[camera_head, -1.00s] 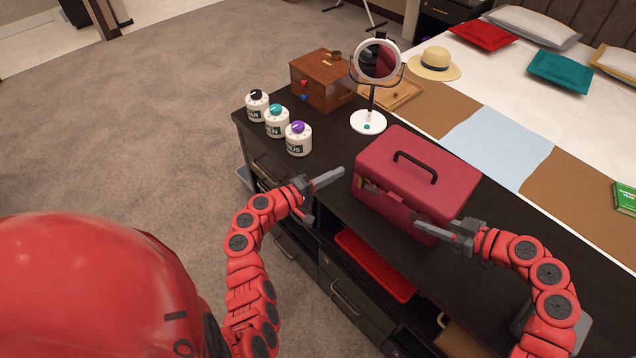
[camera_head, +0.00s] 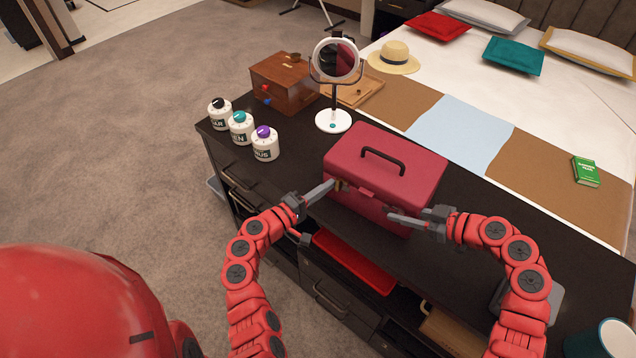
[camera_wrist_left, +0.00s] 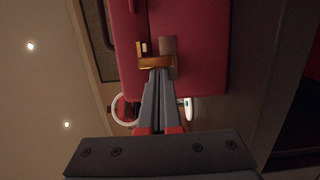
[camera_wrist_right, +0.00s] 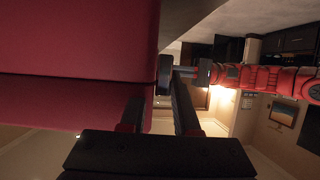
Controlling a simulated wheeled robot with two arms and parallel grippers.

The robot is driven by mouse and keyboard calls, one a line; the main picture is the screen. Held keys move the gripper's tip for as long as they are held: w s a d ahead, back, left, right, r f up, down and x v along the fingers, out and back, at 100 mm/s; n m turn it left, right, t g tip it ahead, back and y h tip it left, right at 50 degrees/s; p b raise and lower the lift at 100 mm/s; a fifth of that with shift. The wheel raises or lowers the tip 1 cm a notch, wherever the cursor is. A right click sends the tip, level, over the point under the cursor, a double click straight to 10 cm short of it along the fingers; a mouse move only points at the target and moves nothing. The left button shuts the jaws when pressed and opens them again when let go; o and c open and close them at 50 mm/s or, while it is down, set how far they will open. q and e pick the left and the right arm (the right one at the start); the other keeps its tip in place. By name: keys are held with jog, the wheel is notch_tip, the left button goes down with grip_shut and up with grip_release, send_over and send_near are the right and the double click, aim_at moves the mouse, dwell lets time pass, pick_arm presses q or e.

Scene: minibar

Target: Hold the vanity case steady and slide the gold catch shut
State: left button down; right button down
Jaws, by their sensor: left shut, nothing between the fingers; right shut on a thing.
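The red vanity case (camera_head: 385,165) stands closed on the dark cabinet, its black handle (camera_head: 383,158) on top. The gold catch (camera_wrist_left: 155,62) is on its front; in the head view it is a small spot (camera_head: 340,187). My left gripper (camera_wrist_left: 158,73) is shut and empty, its fingertips at the lower edge of the catch, seemingly touching it. My right gripper (camera_head: 393,216) is at the front right of the case, shut on part of it. The right wrist view shows its fingers against the case (camera_wrist_right: 75,50); the exact gripped part is hidden.
Three white jars (camera_head: 240,127), a wooden box (camera_head: 284,82) and a round mirror (camera_head: 335,65) stand left of and behind the case. A red tray (camera_head: 355,262) is in the open shelf below. The cabinet top right of the case is mostly free.

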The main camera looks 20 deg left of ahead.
aim_at(323, 174)
jog(key=shift+a, duration=0.1)
pick_arm(q)
jog(key=a, duration=0.2)
jog(key=w+a, duration=0.1)
jog(key=a, duration=0.1)
jog(key=shift+a, duration=0.15)
jog(key=v, duration=0.9)
jog(key=shift+s, duration=0.35)
pick_arm(e)
jog(key=c, duration=0.6)
grip_release()
jog(key=shift+o, duration=0.2)
